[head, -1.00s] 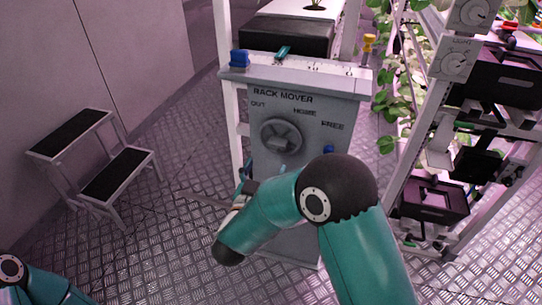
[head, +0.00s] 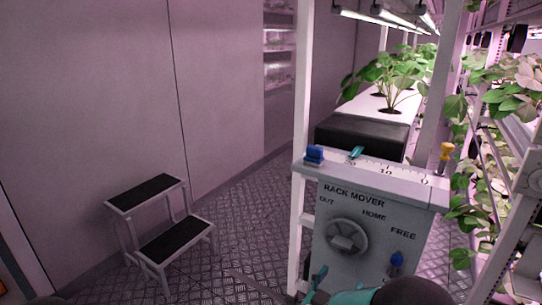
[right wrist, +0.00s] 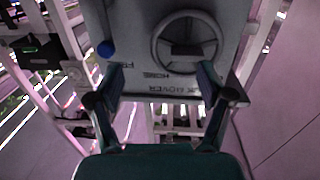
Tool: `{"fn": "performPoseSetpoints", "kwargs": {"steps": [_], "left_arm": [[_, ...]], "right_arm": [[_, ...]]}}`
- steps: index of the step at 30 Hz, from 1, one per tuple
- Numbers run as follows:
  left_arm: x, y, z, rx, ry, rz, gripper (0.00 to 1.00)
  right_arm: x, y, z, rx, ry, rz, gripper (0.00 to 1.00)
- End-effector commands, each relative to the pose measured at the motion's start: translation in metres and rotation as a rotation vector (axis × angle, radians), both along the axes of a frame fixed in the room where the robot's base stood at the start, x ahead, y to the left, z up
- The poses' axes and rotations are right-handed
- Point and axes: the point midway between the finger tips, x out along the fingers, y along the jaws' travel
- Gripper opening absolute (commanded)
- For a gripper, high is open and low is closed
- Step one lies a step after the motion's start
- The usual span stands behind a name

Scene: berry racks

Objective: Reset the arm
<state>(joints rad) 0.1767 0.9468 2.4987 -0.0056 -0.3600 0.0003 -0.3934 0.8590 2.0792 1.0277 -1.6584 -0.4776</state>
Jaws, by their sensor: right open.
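My right gripper (right wrist: 160,80) is open and empty in the right wrist view, with its two fingers spread in front of the grey rack mover panel (right wrist: 130,30). The panel also stands at the lower right of the head view (head: 375,215), marked OUT, HOME and FREE around a round dial (head: 345,238). The dial also shows in the right wrist view (right wrist: 188,48), beyond the fingers and apart from them as far as I can tell. In the head view, only bits of my right arm show at the bottom edge. My left gripper is out of view.
On the panel's top are a blue block (head: 314,156), a teal pointer (head: 355,152) on a scale and a yellow peg (head: 445,154). A blue knob (head: 397,261) is at the panel's lower right. A step stool (head: 160,235) stands left; plant racks (head: 495,190) stand right. Floor between is clear.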

Motion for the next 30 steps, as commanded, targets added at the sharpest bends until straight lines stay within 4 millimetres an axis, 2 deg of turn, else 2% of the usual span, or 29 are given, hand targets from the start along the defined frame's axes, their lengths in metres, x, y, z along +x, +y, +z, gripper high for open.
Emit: {"fn": "performPoseSetpoints", "kwargs": {"steps": [1, 3, 5, 7, 10, 12, 15, 19, 24, 26, 27, 28, 30], "left_arm": [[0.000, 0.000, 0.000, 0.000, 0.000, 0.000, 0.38], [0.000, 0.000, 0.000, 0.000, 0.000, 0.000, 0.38], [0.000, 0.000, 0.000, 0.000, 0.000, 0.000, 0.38], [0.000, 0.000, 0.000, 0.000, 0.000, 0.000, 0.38], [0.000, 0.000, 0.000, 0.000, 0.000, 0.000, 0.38], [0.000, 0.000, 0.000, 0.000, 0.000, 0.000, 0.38], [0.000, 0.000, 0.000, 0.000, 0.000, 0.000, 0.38], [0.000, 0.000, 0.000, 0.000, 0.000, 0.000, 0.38], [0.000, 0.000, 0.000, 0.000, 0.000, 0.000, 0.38], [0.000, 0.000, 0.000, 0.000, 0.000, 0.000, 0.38], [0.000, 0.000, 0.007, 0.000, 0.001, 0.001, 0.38], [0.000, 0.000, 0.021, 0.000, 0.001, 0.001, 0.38], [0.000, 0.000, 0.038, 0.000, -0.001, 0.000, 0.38]], "right_arm": [[-0.003, -0.027, -0.016, -0.007, 0.036, -0.048, 0.79], [-0.009, -0.063, -0.045, -0.019, 0.104, -0.076, 0.79], [-0.014, -0.086, -0.082, 0.009, 0.195, -0.043, 0.79], [-0.024, -0.097, -0.133, 0.095, 0.318, 0.041, 0.79], [-0.055, -0.088, -0.204, 0.271, 0.507, 0.186, 0.79], [-0.083, -0.068, -0.242, 0.403, 0.636, 0.287, 0.79], [-0.128, -0.034, -0.277, 0.568, 0.805, 0.412, 0.79], [-0.181, 0.008, -0.295, 0.718, 0.992, 0.542, 0.79], [-0.244, 0.047, -0.298, 0.857, 1.221, 0.659, 0.79], [-0.262, 0.053, -0.298, 0.904, 1.292, 0.663, 0.79], [-0.267, 0.054, -0.290, 0.939, 1.308, 0.634, 0.79], [-0.265, 0.054, -0.276, 0.934, 1.302, 0.637, 0.79], [-0.265, 0.054, -0.261, 0.931, 1.300, 0.637, 0.79]]}}
